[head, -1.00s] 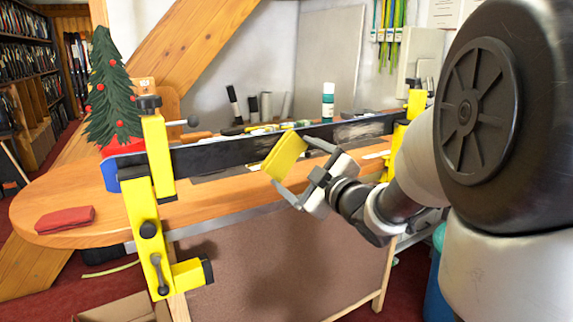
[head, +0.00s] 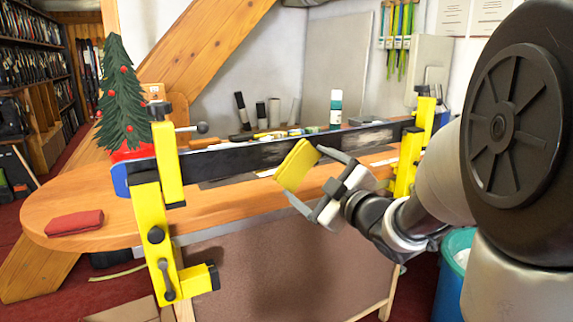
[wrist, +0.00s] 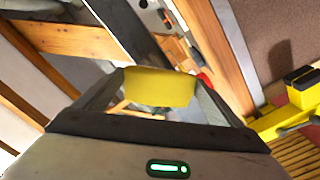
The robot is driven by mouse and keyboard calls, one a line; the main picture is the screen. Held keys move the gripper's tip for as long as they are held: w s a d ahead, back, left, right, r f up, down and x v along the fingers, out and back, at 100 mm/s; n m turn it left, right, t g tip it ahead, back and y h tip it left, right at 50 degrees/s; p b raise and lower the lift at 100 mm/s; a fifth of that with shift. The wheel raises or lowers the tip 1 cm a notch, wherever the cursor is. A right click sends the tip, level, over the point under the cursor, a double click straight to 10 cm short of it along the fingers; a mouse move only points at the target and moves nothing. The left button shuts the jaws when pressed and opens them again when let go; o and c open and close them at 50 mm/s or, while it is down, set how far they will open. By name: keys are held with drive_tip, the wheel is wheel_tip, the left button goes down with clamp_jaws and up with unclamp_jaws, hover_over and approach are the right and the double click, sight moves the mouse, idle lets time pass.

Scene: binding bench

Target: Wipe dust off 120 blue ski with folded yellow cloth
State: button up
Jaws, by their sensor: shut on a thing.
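The ski (head: 235,158) is set on edge above the bench, its dark face towards me and a blue end at the left. A yellow clamp (head: 147,205) grips it at the left and another yellow clamp (head: 408,160) at the right. A pale grey dusty patch (head: 370,139) shows on its right part. My gripper (head: 303,172) is shut on the folded yellow cloth (head: 296,165), in front of the ski's middle. I cannot tell whether the cloth touches the ski. In the wrist view the cloth (wrist: 160,88) spans between the fingers, with the dark ski (wrist: 125,30) beyond.
A folded red cloth (head: 74,223) lies on the left end of the wooden bench (head: 100,190). A small decorated tree (head: 124,95) and a green-and-white bottle (head: 336,108) stand behind the ski. A blue bin (head: 452,275) stands at the lower right.

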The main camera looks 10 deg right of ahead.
drive_tip(key=shift+x, duration=3.1)
drive_tip(key=shift+x, duration=1.05)
drive_tip(key=shift+w+d+r+p, duration=0.1)
drive_tip(key=shift+w+d+p, duration=1.1)
drive_tip(key=shift+d, duration=2.9)
drive_tip(key=shift+w+d+p, duration=0.9)
drive_tip(key=shift+w+d, duration=0.55)
drive_tip(key=shift+d, duration=2.65)
drive_tip(key=shift+w+d+p, duration=1.05)
drive_tip(key=shift+w+d, duration=0.3)
drive_tip(key=shift+d, duration=2.75)
drive_tip(key=shift+s+a+b, duration=0.1)
drive_tip(key=shift+a+b, duration=0.2)
drive_tip(key=shift+a, duration=0.2)
drive_tip(key=shift+s+a+b, duration=0.4)
drive_tip(key=shift+a, duration=0.65)
drive_tip(key=shift+s+a+b, duration=0.4)
drive_tip(key=shift+a+b, duration=0.05)
drive_tip(key=shift+a, duration=0.6)
drive_tip(key=shift+s+a+b, duration=0.4)
drive_tip(key=shift+a, duration=0.6)
